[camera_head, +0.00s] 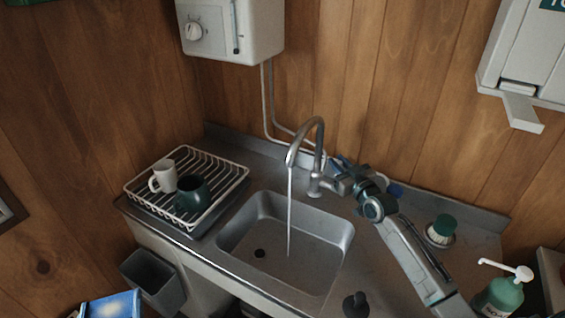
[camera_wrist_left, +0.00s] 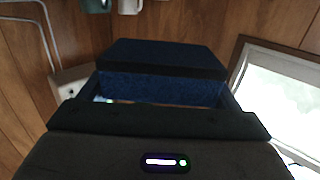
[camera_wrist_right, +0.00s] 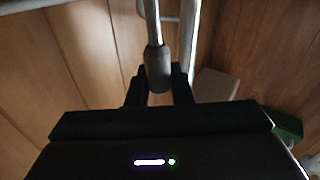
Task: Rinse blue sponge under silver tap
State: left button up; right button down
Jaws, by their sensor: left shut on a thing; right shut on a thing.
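The silver tap (camera_head: 318,135) stands behind the sink (camera_head: 345,232), and water (camera_head: 289,215) runs from its spout into the basin. My right gripper (camera_head: 345,184) is shut on the tap's lever beside the tap base; the lever (camera_wrist_right: 157,68) shows between its fingers in the right wrist view. The blue sponge (camera_wrist_left: 160,84) is dark blue and sits between the fingers of my left gripper (camera_wrist_left: 162,96), shut on it. In the head view the sponge (camera_head: 113,304) shows at the lower left edge, apart from the water; most of the left gripper is cut off there.
A white dish rack (camera_head: 240,172) with a white mug (camera_head: 164,177) and a dark green mug (camera_head: 192,193) stands left of the sink. A grey bin (camera_head: 152,282) hangs below it. A green brush (camera_head: 442,231), a black plunger-like object (camera_head: 356,305) and a soap bottle (camera_head: 500,297) are at right.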

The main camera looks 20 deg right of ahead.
pick_arm(q)
jog(key=shift+f, duration=0.6)
pick_arm(e)
jog(key=shift+s+a+f, duration=0.1)
jog(key=shift+a+f, duration=0.05)
jog(key=shift+f, duration=0.05)
jog(key=shift+r, duration=0.15)
pick_arm(q)
jog(key=shift+r, duration=0.1)
pick_arm(e)
jog(key=c, duration=1.3)
grip_release()
pick_arm(q)
jog(key=shift+w, duration=0.1)
notch_tip(320, 180, up, 9)
jog(key=p, duration=0.8)
jog(key=shift+p, duration=0.35)
jog(key=shift+r, duration=0.2)
pick_arm(e)
jog(key=s, duration=0.8)
jog(key=s+d+f, duration=0.1)
jog(key=s, duration=0.3)
pick_arm(q)
jog(key=shift+f, duration=0.1)
pick_arm(e)
jog(key=shift+w, duration=0.1)
